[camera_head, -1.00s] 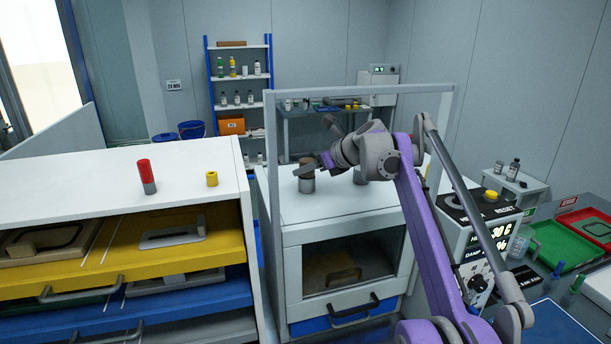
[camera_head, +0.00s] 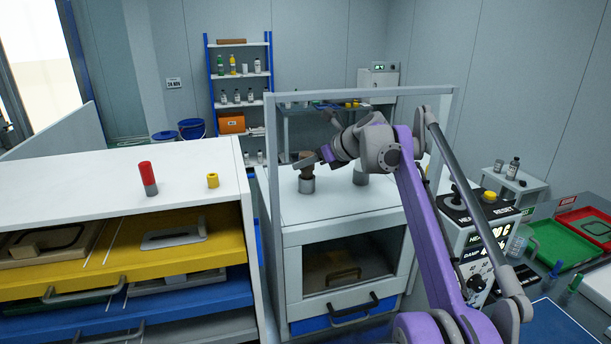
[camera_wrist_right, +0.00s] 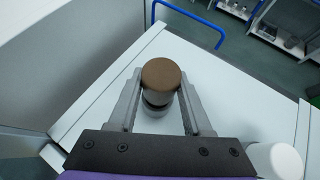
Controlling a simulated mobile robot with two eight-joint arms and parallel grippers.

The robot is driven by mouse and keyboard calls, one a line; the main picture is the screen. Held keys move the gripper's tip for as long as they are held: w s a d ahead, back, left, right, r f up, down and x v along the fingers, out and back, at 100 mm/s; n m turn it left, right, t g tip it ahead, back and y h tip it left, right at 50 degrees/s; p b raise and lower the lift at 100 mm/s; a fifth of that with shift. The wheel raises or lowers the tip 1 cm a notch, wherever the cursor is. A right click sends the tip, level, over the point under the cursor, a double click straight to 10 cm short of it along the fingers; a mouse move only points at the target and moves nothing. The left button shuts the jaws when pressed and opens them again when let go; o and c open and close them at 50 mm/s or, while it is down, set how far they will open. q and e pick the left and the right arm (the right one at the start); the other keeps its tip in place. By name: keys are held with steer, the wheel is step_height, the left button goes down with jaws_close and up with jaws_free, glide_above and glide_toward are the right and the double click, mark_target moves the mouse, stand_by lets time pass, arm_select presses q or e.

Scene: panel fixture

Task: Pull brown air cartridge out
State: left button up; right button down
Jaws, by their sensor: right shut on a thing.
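The brown air cartridge (camera_head: 306,172) is at a short grey cylindrical socket (camera_head: 307,185) on top of the white cabinet. In the right wrist view its round brown top (camera_wrist_right: 161,73) sits between my fingers, with grey cylindrical parts below it. My right gripper (camera_head: 312,161) is shut on the cartridge from the right side. Its fingers hide part of the cartridge, and I cannot tell exactly how far the cartridge stands clear of the socket. My left gripper is not in view.
A second grey cylinder (camera_head: 360,176) stands right of the socket. A light grey frame (camera_head: 270,150) rises around the cabinet top (camera_head: 330,208). A red-topped cylinder (camera_head: 147,172) and a yellow one (camera_head: 213,180) stand on the left drawer unit.

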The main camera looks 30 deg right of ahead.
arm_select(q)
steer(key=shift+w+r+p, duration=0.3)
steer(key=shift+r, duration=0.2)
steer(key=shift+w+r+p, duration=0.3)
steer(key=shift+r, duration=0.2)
arm_select(e)
steer(key=shift+r, duration=1.5)
